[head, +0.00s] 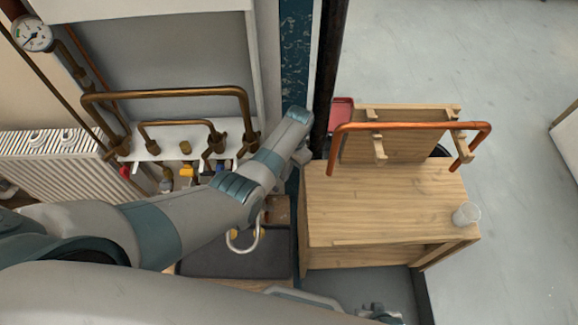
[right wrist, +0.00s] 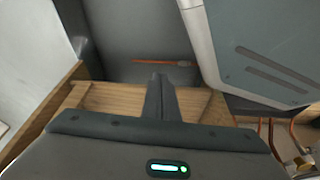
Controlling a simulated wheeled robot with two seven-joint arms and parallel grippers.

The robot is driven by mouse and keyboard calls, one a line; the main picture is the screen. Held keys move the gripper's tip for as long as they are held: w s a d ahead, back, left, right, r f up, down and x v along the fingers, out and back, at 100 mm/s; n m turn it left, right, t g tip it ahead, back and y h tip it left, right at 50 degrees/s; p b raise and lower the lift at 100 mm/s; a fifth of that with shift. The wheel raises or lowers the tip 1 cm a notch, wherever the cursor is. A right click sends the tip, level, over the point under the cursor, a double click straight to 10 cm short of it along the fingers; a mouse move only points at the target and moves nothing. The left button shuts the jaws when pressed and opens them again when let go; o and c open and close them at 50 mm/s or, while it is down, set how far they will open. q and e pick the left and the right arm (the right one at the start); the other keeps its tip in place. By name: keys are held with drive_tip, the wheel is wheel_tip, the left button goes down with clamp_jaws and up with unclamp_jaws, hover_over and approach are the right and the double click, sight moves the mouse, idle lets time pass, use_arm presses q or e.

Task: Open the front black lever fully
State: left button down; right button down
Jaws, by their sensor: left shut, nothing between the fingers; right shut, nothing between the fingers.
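In the head view, a row of small valves with coloured handles sits under the brass pipes at the left. A red handle (head: 124,171), a yellow one (head: 187,170) and a blue one (head: 220,167) show. I cannot pick out the front black lever clearly; my left arm crosses just in front of this area and may cover it. The left arm's far links reach up to the right of the valves, and its fingers do not show. My right gripper (right wrist: 160,82) is shut and empty in the right wrist view, with wooden boards beyond it.
A brass pipe loop (head: 165,93) stands above the valves, with a white radiator (head: 50,160) at the left. A wooden bench (head: 385,205) at the right carries a copper pipe (head: 410,126) on a wooden rack and a clear cup (head: 466,214). Floor is clear at far right.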

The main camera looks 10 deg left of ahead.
use_arm(q)
drive_tip(key=shift+s+a+p, duration=0.2)
drive_tip(key=shift+s+a, duration=0.15)
drive_tip(key=shift+s, duration=0.2)
drive_tip(key=shift+s+a+p, duration=0.2)
drive_tip(key=shift+s+a, duration=0.1)
drive_tip(key=shift+s, duration=0.25)
